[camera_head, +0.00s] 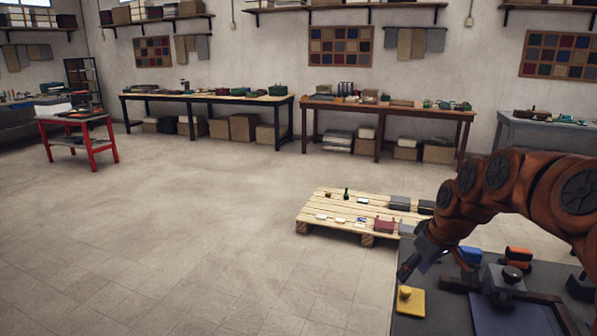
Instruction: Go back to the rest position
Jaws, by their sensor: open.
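My orange-brown arm (500,185) reaches in from the right edge over a dark workbench (405,325). My gripper (408,266) is at the bench's left edge, pointing down and to the left, open, with nothing seen between its fingers. It appears above and just behind a yellow block with a knob (410,300) on the bench corner. Whether it touches the block cannot be told. The arm hides part of the bench's far side.
The bench also holds a grey block with a dark knob (503,280), an orange and black item (518,257) and a blue item (467,256). A wooden pallet (312,222) with small items lies behind. A red cart (76,135) stands far left. The floor between is clear.

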